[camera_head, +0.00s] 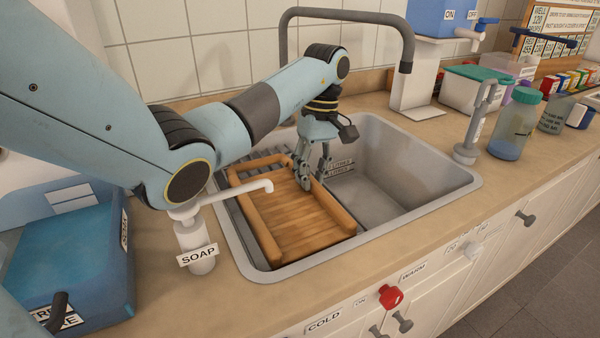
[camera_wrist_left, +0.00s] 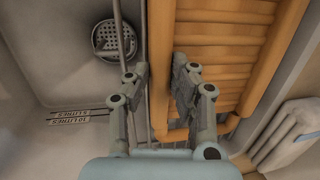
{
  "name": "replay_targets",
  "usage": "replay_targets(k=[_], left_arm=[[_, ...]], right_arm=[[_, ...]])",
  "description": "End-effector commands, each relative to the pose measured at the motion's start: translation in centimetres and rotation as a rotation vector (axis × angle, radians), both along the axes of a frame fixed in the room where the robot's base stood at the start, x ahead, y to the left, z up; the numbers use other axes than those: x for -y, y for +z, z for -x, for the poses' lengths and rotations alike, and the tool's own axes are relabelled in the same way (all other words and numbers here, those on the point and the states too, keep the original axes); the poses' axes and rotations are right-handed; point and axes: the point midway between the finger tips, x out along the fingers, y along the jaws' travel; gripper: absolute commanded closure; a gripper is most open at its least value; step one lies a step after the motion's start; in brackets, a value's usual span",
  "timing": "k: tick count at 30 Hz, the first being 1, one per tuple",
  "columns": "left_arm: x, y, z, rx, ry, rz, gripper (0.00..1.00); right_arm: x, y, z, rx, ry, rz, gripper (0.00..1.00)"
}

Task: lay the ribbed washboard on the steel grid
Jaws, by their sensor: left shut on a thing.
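The ribbed washboard (camera_head: 294,215) is orange-brown wood with a raised frame. It lies in the left part of the sink, over the grid, tilted slightly in the picture. My left gripper (camera_head: 316,182) is shut on its right-hand frame rail, one finger on each side. The left wrist view shows the fingers (camera_wrist_left: 160,80) on both sides of that rail, with the washboard's ribs (camera_wrist_left: 225,50) to the right. Bars of the steel grid (camera_head: 232,165) show at the washboard's far left; the rest is hidden under it. My right gripper is not in view.
The sink (camera_head: 400,180) has a free right half, with a drain (camera_wrist_left: 113,40) in the left wrist view. A tall tap (camera_head: 345,14) arches behind. A soap dispenser (camera_head: 197,245) stands at the left front rim, and a grey brush-like tool (camera_head: 468,150) at the right.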

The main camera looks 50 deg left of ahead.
Motion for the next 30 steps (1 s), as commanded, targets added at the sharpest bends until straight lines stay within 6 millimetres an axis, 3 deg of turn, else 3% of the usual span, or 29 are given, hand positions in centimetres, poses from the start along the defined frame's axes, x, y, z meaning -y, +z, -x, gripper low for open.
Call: replay_targets(k=[9, 10, 15, 25, 30], left_arm=[[-0.1, -0.2, 0.0, 0.003, 0.001, -0.002, 1.0], [-0.1, -0.2, 0.0, 0.001, 0.001, -0.002, 0.74], [-0.1, -0.1, 0.0, 0.002, 0.001, -0.002, 0.55], [-0.1, 0.2, 0.0, 0.002, 0.001, -0.002, 0.55], [-0.2, 1.7, -0.4, 0.005, 0.001, -0.003, 0.55]], right_arm=[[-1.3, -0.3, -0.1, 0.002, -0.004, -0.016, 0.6], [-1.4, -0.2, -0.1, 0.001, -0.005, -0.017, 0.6], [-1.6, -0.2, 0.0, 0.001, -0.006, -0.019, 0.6], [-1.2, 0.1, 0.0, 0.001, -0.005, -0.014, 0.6], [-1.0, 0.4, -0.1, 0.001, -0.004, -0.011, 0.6]])
